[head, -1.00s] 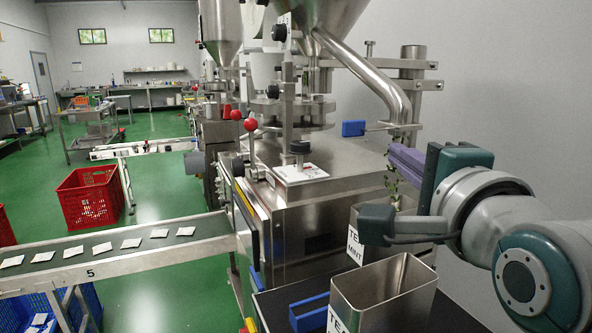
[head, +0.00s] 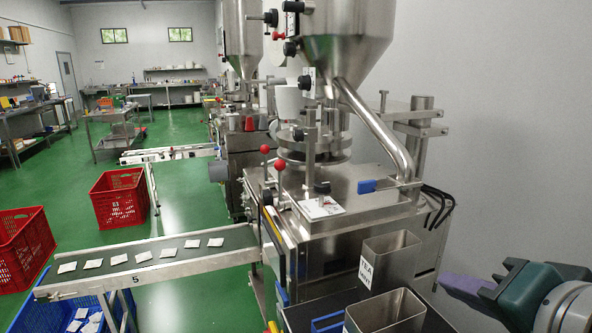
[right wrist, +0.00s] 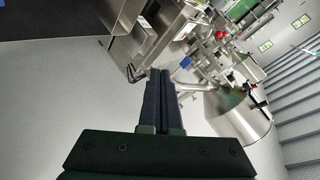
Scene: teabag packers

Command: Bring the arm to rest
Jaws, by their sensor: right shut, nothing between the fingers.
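My right gripper (head: 478,284) is at the lower right of the head view, to the right of the tea tins and apart from them. In the right wrist view its two dark fingers (right wrist: 161,100) lie together with nothing between them. The wall and the packing machine (right wrist: 165,30) show beyond them. My left gripper is not in view.
Two open steel tins, one behind (head: 391,258) and one in front (head: 385,312), stand on a dark surface beside the steel packing machine (head: 335,225). A conveyor (head: 150,262) carries several teabags. Red crates (head: 119,198) and a blue crate (head: 62,300) stand at left. Bare wall is behind my right gripper.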

